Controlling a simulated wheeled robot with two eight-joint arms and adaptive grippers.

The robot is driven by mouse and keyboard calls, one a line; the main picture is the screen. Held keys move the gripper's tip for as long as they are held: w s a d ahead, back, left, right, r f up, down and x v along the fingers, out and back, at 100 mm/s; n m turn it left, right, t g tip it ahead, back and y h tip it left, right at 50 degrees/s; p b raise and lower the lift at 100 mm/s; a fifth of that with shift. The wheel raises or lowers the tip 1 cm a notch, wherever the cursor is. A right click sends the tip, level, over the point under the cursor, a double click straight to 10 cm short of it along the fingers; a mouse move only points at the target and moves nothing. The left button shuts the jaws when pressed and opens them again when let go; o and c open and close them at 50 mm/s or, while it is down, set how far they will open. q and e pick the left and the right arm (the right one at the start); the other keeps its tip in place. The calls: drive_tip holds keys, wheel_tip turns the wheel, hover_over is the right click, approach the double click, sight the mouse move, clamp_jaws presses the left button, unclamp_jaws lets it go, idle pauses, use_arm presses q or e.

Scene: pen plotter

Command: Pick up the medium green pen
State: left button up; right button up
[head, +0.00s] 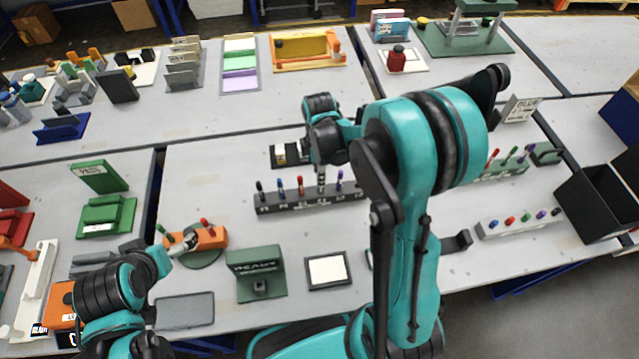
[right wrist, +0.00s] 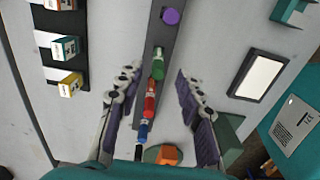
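A dark pen rack (head: 290,204) stands mid-table in the head view with a row of upright pens. A green pen (right wrist: 157,65) shows from above in the right wrist view, between a purple pen (right wrist: 170,16) and a red pen (right wrist: 150,98). My right gripper (right wrist: 157,75) is open over the rack, its fingers on either side of the row and apart from the green pen. In the head view my right gripper (head: 321,180) hides the green pen. My left gripper (head: 184,246) is by an orange holder (head: 210,238); its finger opening is unclear.
Another rack with red, green and purple pens (head: 513,152) stands at the right, partly behind my right arm. A pale rack with several coloured caps (head: 520,222) is at front right. A green READY stand (head: 256,270) and a framed white pad (head: 327,270) stand in front.

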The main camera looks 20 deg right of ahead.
drive_tip(key=f, duration=0.1)
drive_tip(key=f+b, duration=0.1)
drive_tip(key=f, duration=0.1)
drive_tip(key=f+b, duration=0.1)
drive_tip(key=f, duration=0.1)
drive_tip(key=shift+w+d, duration=0.15)
drive_tip(key=shift+d, duration=0.15)
clamp_jaws()
drive_tip(key=shift+r, duration=0.15)
